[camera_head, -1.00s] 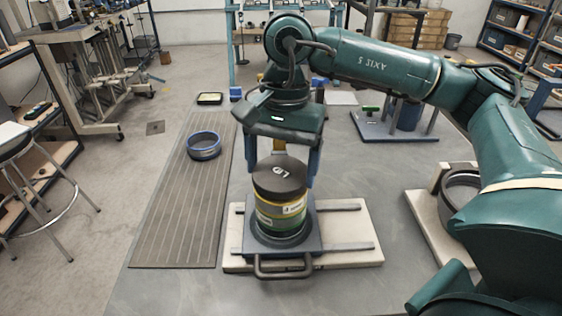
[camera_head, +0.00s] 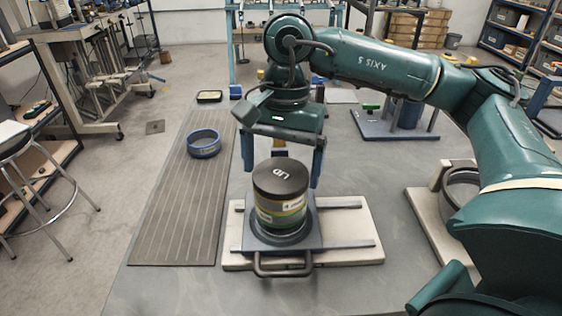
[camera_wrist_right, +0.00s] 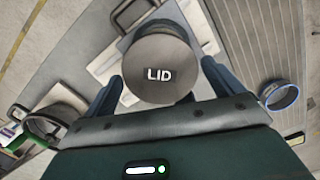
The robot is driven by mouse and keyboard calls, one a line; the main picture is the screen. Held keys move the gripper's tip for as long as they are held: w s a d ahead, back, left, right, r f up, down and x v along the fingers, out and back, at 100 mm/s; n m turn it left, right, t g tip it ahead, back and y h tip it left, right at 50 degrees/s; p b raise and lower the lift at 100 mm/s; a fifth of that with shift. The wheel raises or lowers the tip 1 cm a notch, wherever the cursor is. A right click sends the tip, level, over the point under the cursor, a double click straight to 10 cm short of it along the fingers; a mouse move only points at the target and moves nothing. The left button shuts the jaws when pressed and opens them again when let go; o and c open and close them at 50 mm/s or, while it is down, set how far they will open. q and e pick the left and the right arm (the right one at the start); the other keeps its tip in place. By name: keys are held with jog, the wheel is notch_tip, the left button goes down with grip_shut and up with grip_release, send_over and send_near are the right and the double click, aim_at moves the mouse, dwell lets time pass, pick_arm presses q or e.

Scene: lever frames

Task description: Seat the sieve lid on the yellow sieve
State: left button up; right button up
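The dark round sieve lid (camera_head: 281,178), marked LID, sits level on top of the yellow sieve (camera_head: 281,213), with no gap visible between them in the head view. Much of the yellow sieve is hidden under the lid's rim and a pale label. My right gripper (camera_head: 284,183) is open above and behind the stack, one finger on each side of the lid. In the right wrist view the lid (camera_wrist_right: 160,72) lies between the fingers, with a gap at each side. My left gripper is not in view.
The stack stands on a dark base with a front handle (camera_head: 282,272), on a pale board (camera_head: 352,235). A blue-rimmed ring (camera_head: 203,146) lies on the ribbed mat (camera_head: 175,220) at left. Another round pan (camera_head: 459,188) stands at right, partly behind my arm. Bare table lies in front.

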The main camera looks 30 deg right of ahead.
jog(key=shift+o, duration=0.7)
jog(key=shift+r, duration=0.2)
notch_tip(320, 180, up, 13)
jog(key=d+p, duration=0.1)
jog(key=shift+w+d+f+p, duration=0.15)
jog(key=shift+w+p, duration=0.25)
jog(key=shift+w, duration=0.05)
